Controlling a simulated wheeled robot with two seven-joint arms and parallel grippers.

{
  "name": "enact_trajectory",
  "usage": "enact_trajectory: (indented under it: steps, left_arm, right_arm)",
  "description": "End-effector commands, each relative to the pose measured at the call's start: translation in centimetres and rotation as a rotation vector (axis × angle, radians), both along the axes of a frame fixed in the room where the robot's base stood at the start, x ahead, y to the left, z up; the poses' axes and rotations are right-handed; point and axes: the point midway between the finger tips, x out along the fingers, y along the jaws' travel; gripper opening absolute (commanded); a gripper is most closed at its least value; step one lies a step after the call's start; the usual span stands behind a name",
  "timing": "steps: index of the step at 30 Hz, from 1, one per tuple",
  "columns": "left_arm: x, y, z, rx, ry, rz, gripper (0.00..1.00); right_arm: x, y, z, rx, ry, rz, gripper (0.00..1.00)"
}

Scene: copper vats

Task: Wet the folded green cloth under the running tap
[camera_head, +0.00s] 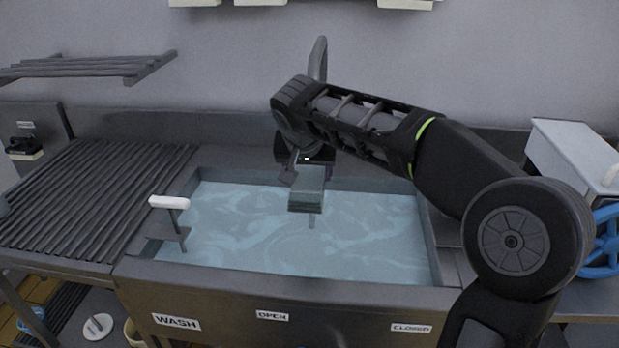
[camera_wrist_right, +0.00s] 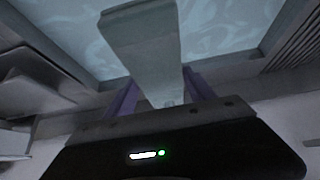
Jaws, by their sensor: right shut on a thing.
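The folded green cloth (camera_head: 307,190) hangs over the water-filled sink, toward its back edge. My right gripper (camera_head: 300,168) is shut on its upper end; in the right wrist view the cloth (camera_wrist_right: 145,45) stands out between the two fingers (camera_wrist_right: 162,94). The tap (camera_head: 318,58) rises behind my right arm; only its curved top shows and its spout is hidden. A thin pale streak shows just below the cloth; I cannot tell whether it is running water or whether the cloth is wet. My left gripper is not in view.
The sink (camera_head: 290,292) holds pale blue water and bears WASH, OPEN and CLOSED labels. A white-handled lever (camera_head: 169,203) stands at its left. A ribbed drainboard (camera_head: 85,200) lies left. A white box (camera_head: 575,150) and blue wheel (camera_head: 606,240) are at right.

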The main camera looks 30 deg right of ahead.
Motion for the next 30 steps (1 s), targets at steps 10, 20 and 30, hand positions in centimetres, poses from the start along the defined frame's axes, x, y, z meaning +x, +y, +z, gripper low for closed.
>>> enact_trajectory:
  steps: [10,20,30]
  left_arm:
    - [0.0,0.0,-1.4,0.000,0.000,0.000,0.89]
    - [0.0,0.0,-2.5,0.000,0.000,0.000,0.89]
    - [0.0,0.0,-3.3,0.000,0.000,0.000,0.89]
  right_arm:
    - [-2.1,-1.3,-0.1,-0.001,-0.004,-0.003,0.12]
    - [-4.5,-2.7,-0.1,-0.001,-0.003,-0.002,0.12]
    - [-6.7,-4.0,0.0,-0.001,-0.003,-0.001,0.12]
